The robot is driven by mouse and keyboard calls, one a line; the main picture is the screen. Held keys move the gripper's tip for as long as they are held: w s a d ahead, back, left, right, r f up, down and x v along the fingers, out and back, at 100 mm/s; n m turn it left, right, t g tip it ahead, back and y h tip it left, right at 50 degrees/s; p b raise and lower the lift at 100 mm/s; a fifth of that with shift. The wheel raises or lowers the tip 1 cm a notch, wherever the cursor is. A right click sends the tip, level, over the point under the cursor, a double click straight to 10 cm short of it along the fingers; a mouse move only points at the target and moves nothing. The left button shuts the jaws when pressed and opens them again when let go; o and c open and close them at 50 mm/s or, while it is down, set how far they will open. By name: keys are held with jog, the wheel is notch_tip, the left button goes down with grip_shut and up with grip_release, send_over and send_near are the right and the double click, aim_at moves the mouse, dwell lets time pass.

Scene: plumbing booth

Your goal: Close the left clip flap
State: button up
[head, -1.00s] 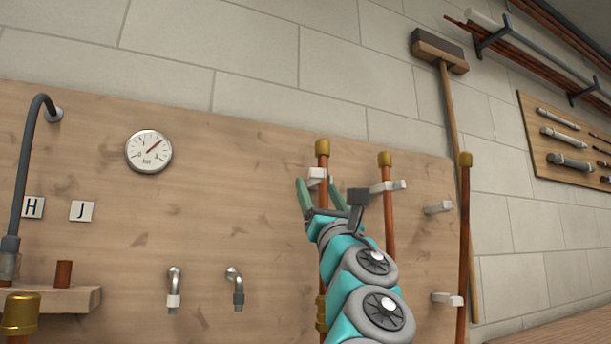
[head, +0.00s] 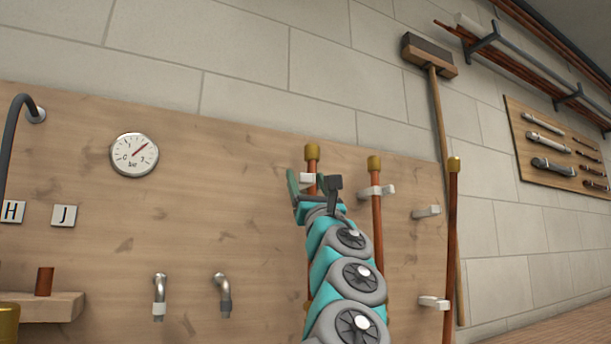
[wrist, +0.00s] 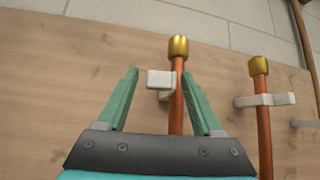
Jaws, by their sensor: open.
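The left clip (wrist: 160,82) is white and sits on the wooden board around or beside the leftmost copper pipe (wrist: 178,110), just below its brass cap. Its flap looks to stick out to the left; I cannot tell how far it is open. In the head view the clip (head: 306,178) is partly hidden by my gripper. My gripper (wrist: 160,88) is open and empty, its two green fingers on either side of the clip and pipe in the wrist view. I cannot tell whether it touches them.
A middle copper pipe (head: 376,225) with a white clip (head: 380,191) stands to the right. A third pipe (head: 451,240) leans farther right, beside white clips (head: 425,212). A gauge (head: 134,155) and two bent fittings (head: 222,295) are on the board's left. A broom (head: 440,120) leans on the wall.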

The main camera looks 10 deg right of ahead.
jog(key=shift+w+a+r, duration=0.1)
jog(key=shift+w+r, duration=0.2)
jog(key=shift+r, duration=0.15)
grip_shut()
dwell(0.5)
